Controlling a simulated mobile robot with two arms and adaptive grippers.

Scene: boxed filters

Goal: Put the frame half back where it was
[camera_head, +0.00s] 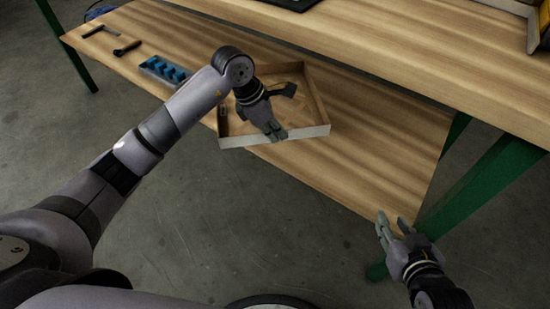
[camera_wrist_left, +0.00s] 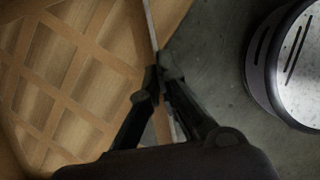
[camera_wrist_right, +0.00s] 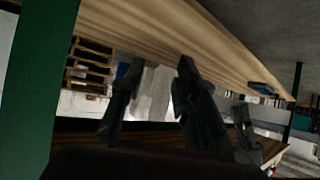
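The frame half (camera_head: 308,132) is a shallow tray-like frame with pale outer walls and a lattice inside. It is over the lower wooden board, and its near edge reaches past the board's front edge. My left gripper (camera_head: 277,137) is at the near wall. In the left wrist view the lattice (camera_wrist_left: 62,92) fills the left side, and the thin wall (camera_wrist_left: 150,22) runs between the left gripper's fingertips (camera_wrist_left: 160,76), which are closed on it. My right gripper (camera_head: 392,221) is open and empty, beside the board's right end. Its spread fingers show in the right wrist view (camera_wrist_right: 158,75).
The lower board (camera_head: 370,140) is clear to the right of the frame. A blue-filled tray (camera_head: 163,70) and two dark tools (camera_head: 127,48) lie on its left. A higher wooden top (camera_head: 400,50) overhangs behind. A green leg (camera_head: 485,185) stands near my right gripper.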

